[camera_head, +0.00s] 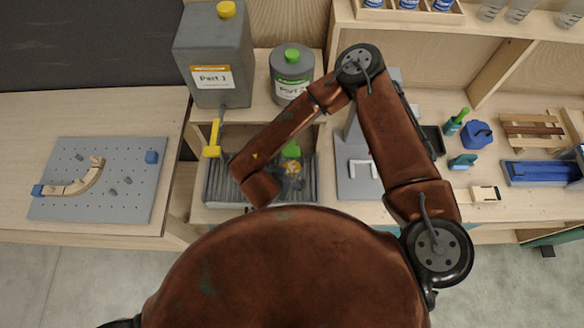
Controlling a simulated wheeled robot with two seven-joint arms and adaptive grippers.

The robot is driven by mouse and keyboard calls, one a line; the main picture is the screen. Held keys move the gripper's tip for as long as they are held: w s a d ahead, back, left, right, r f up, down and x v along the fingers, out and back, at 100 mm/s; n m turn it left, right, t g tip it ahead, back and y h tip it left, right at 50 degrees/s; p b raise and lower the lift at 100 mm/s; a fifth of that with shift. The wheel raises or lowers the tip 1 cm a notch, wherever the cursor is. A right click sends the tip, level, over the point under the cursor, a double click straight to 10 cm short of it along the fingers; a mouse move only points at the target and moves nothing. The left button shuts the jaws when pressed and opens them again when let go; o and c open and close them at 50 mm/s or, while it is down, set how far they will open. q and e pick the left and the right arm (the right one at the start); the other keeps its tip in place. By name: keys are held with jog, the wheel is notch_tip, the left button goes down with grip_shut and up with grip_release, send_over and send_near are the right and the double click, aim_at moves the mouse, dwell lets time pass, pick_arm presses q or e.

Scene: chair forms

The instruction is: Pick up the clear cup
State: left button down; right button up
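Several clear cups (520,11) stand on the upper shelf at the top right, partly cut off by the picture's edge. My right arm reaches up, bends, and comes down over the ribbed grey tray (226,188). My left gripper is not in view.
A grey Part 1 container (214,50) with a yellow tap and a Part 2 container (291,82) with a green cap stand above the tray. A pegboard (110,205) with a curved wooden piece lies left. Blue clamps (477,134) and a wooden form (531,134) stand right.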

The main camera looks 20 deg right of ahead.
aim_at(295, 167)
jog(key=shift+w+d+r+p, duration=0.15)
jog(key=shift+w+d+p, duration=0.35)
jog(key=shift+w+d, duration=0.45)
jog(key=x, duration=0.2)
jog(key=shift+w+d, duration=0.2)
jog(key=shift+w, duration=0.1)
jog(key=shift+w+d+f, duration=0.1)
jog(key=shift+w+f, duration=0.05)
jog(key=shift+f, duration=0.2)
jog(key=shift+w+f, duration=0.1)
jog(key=shift+f, duration=0.15)
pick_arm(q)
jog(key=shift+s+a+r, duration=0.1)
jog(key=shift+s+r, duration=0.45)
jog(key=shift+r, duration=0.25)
pick_arm(e)
jog(key=shift+c, duration=0.3)
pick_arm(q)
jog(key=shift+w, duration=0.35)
pick_arm(e)
jog(key=c, duration=0.9)
